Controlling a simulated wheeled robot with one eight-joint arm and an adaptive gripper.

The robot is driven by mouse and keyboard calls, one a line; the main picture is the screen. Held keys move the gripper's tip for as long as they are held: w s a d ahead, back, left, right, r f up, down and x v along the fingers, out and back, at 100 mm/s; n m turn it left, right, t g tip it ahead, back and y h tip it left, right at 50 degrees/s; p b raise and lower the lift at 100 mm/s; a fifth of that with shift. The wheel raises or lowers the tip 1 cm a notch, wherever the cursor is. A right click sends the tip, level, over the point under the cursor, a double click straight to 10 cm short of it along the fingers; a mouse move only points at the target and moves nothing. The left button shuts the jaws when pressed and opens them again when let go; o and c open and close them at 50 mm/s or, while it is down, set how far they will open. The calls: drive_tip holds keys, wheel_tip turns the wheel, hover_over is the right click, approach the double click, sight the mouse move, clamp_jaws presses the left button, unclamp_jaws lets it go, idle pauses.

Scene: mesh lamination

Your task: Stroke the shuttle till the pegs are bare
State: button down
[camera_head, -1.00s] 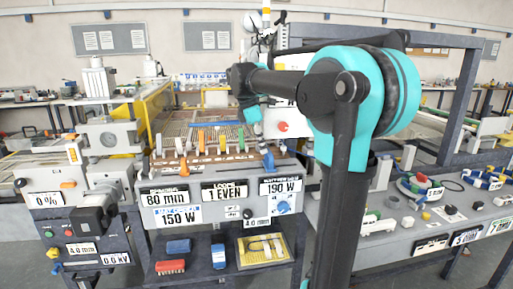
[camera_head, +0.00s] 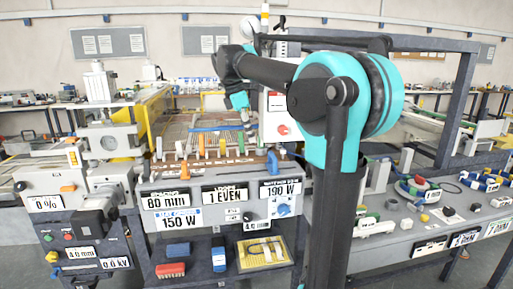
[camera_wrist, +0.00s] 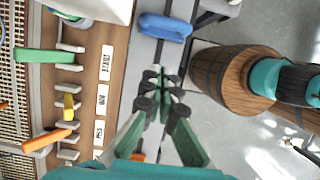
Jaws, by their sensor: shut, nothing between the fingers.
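Upright pegs line the front rail of the mesh bed (camera_head: 195,115). Coloured pieces stand among them: an orange one (camera_head: 184,168), a yellow one (camera_head: 222,147) and a green one (camera_head: 241,140). The wrist view shows the green piece (camera_wrist: 45,56), yellow piece (camera_wrist: 69,105) and orange piece (camera_wrist: 45,140) left of my gripper. A blue handle (camera_head: 272,162) sits at the rail's right end, also in the wrist view (camera_wrist: 165,27). I cannot tell which piece is the shuttle. My gripper (camera_wrist: 160,80) is shut and empty, pointing down above the front panel, apart from the blue handle.
The front panel (camera_head: 150,190) carries number plates and a blue knob (camera_head: 283,209). A lower shelf holds blue and red blocks and a yellow tray (camera_head: 262,252). A side bench (camera_head: 400,240) is cluttered.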

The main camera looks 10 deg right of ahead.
drive_tip(key=a+r+h, duration=0.2)
drive_tip(key=a+h, duration=0.2)
drive_tip(key=a, duration=0.2)
drive_tip(key=x, duration=0.9)
drive_tip(key=shift+d+r, duration=0.15)
drive_tip(key=shift+d, duration=0.2)
drive_tip(key=d, duration=0.1)
drive_tip(key=d+f, duration=0.1)
drive_tip(key=d, duration=0.1)
drive_tip(key=shift+d, duration=0.15)
drive_tip(key=shift+d+f, duration=0.15)
drive_tip(key=shift+d, duration=0.35)
drive_tip(key=d, duration=0.7)
drive_tip(key=shift+s+d, duration=0.1)
drive_tip(key=shift+d, duration=0.05)
